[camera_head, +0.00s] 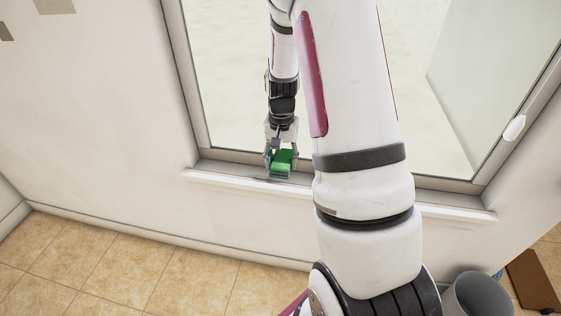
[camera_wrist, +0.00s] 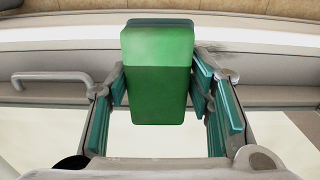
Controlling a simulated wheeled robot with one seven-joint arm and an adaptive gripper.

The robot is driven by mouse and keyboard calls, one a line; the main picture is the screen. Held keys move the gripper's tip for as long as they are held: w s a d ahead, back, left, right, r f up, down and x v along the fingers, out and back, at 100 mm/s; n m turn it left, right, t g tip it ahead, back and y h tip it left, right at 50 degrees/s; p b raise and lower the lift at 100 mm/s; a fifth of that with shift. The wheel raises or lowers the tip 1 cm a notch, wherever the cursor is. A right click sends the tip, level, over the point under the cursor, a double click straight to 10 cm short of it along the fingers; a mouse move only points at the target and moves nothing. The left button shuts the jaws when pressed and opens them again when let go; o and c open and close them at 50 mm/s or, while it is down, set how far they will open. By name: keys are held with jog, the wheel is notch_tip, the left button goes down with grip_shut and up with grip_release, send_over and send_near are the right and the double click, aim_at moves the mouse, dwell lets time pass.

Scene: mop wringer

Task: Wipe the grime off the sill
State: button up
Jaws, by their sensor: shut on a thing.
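My gripper (camera_head: 280,152) is shut on a green sponge-like block (camera_head: 282,163), just over the window sill (camera_head: 222,180). In the wrist view the block (camera_wrist: 158,85) sits between the teal-padded fingers, its upper part lighter green. The pale sill (camera_wrist: 60,38) runs across behind it. A dark smudge of grime (camera_wrist: 218,47) shows on the sill just right of the block. I cannot tell whether the block touches the sill. My arm hides part of the sill in the head view, and the block hides part in the wrist view.
The window frame (camera_head: 184,90) rises behind the sill. A handle (camera_wrist: 50,77) stands out left of my gripper in the wrist view. A grey bucket (camera_head: 476,296) and a brown board (camera_head: 533,283) are on the floor at lower right. The tiled floor (camera_head: 110,262) at left is clear.

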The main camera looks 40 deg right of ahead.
aim_at(281, 183)
jog(key=shift+f+b, duration=1.95)
jog(key=shift+f, duration=0.8)
jog(key=shift+f+b, duration=0.35)
jog(key=shift+f, duration=0.2)
jog(key=shift+w+a+r, duration=0.1)
jog(key=shift+w+a, duration=0.65)
jog(key=shift+w, duration=0.2)
jog(key=shift+w+a+f+p, duration=0.1)
jog(key=shift+w+a+p, duration=0.1)
jog(key=shift+w+a, duration=0.9)
jog(key=shift+w+a+f+p, duration=0.1)
jog(key=shift+w+a+p, duration=0.1)
jog(key=shift+w+a, duration=0.9)
jog(key=shift+w+a+p, duration=0.2)
jog(key=shift+w+a, duration=0.5)
jog(key=shift+w, duration=0.8)
jog(key=shift+a+r, duration=0.1)
jog(key=shift+s+d, duration=1)
jog(key=shift+s, duration=0.25)
jog(key=shift+s+d, duration=1)
jog(key=shift+s, duration=0.25)
jog(key=shift+s+d, duration=1)
jog(key=shift+s, duration=0.25)
jog(key=shift+s+d, duration=0.75)
jog(key=shift+s, duration=0.2)
